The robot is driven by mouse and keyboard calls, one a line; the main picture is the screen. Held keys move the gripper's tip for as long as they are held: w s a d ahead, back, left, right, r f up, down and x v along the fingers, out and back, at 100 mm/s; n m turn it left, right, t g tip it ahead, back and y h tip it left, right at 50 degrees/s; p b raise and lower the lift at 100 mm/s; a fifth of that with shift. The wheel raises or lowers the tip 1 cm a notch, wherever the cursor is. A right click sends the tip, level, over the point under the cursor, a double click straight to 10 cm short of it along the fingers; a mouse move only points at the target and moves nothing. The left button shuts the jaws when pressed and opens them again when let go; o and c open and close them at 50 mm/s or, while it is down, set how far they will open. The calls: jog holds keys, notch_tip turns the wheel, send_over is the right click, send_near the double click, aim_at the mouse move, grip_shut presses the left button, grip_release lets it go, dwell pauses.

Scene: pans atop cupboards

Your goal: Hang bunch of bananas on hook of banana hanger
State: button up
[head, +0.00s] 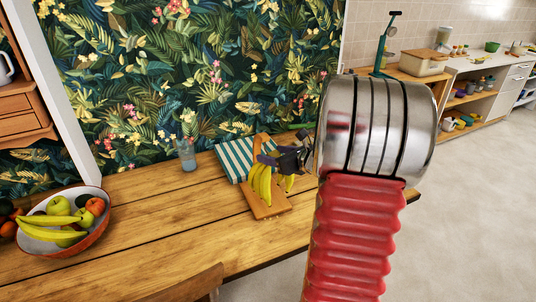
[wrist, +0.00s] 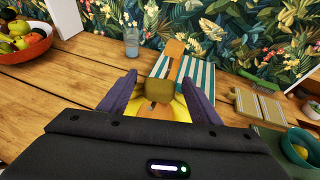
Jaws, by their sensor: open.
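The yellow bunch of bananas (head: 262,184) is upright, curving downward over a wooden base board (head: 266,209) that looks like part of the banana hanger. In the wrist view a wooden upright (wrist: 175,48) rises just beyond the bunch. My gripper (head: 272,160) is at the top of the bunch. In the wrist view my gripper (wrist: 160,78) is open, with a dark finger on each side of a blunt olive-brown stem end; yellow bananas (wrist: 178,108) show below it. The hook is not clear, and I cannot tell whether the bunch hangs on it.
A green-and-white striped cloth (head: 232,155) lies behind the board, and a glass (head: 187,155) stands near the wall. A fruit bowl (head: 85,240) is at the table's left. The wooden table (head: 170,220) is clear between bowl and board. A chair back (head: 195,283) is in front.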

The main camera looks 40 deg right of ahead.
jog(key=v, duration=0.9)
jog(key=shift+s, duration=0.25)
jog(key=shift+a+r, duration=0.1)
jog(key=s+a+f+n+g+y, duration=0.2)
jog(key=s+a+f+n+g, duration=0.15)
jog(key=a+n, duration=0.65)
jog(key=s+a+f+n+g+y, duration=0.15)
jog(key=s+a+n+g, duration=0.35)
jog(key=a+n, duration=0.5)
jog(key=s+a+r+n+h, duration=0.1)
jog(key=a+r+n, duration=0.3)
jog(key=a+n, duration=0.4)
jog(key=s+a+r+n+h, duration=0.2)
jog(key=s+a+r+n, duration=0.1)
jog(key=a+n, duration=0.5)
jog(key=shift+s+a+r, duration=0.4)
jog(key=shift+s, duration=0.2)
